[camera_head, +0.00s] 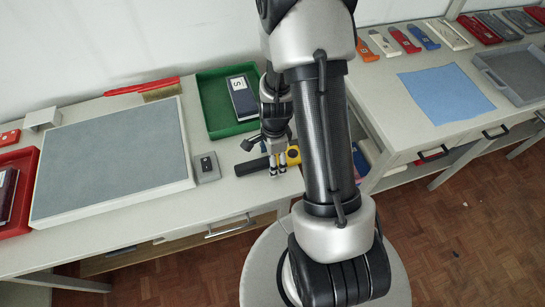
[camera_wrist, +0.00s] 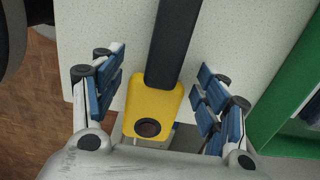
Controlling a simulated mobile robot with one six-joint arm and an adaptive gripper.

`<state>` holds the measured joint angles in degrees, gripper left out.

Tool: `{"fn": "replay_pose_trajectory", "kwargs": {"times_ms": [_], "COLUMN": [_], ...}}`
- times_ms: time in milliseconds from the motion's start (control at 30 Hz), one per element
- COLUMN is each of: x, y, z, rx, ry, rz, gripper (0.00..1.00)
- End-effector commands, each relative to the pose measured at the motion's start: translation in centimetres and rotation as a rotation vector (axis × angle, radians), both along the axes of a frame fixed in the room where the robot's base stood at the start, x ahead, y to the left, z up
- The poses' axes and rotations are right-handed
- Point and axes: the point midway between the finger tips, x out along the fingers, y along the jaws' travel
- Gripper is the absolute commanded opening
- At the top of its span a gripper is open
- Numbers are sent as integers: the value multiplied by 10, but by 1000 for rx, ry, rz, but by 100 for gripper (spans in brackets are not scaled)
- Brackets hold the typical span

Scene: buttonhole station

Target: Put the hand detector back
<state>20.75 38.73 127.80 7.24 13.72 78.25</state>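The hand detector (camera_head: 250,166) lies on the table, left of my arm. It has a long black part and a yellow end (camera_head: 293,155). In the wrist view its black part (camera_wrist: 174,40) runs up out of the picture, and the yellow end (camera_wrist: 150,100) carries a round dark reddish spot. My gripper (camera_head: 277,171) is over the detector and partly hides it. In the wrist view my open gripper (camera_wrist: 163,72) has blue-padded fingers on both sides of the detector, with gaps. I cannot tell the height of the fingertips above the table.
A green tray (camera_head: 217,134) with a dark booklet (camera_head: 242,97) stands just behind. A grey pad (camera_head: 110,152), a small grey block (camera_head: 207,168) and a red tray (camera_head: 22,233) lie to the left. A second table with a blue cloth (camera_head: 445,95) and a grey tray (camera_head: 489,83) is at right.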

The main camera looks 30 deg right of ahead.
Motion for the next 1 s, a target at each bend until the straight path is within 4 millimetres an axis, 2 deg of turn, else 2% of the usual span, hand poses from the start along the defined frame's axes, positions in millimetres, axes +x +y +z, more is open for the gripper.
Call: {"fn": "replay_pose_trajectory", "kwargs": {"times_ms": [333, 467, 800, 1000], "x": [0, 1, 0, 0], "y": [0, 0, -3, -3], "z": [1, 11, 82, 113], "rx": [0, -1, -1, -1], "ry": [0, -2, -4, -2], "rz": [0, 0, 0, -1], "gripper": [73, 73, 73, 73]}}
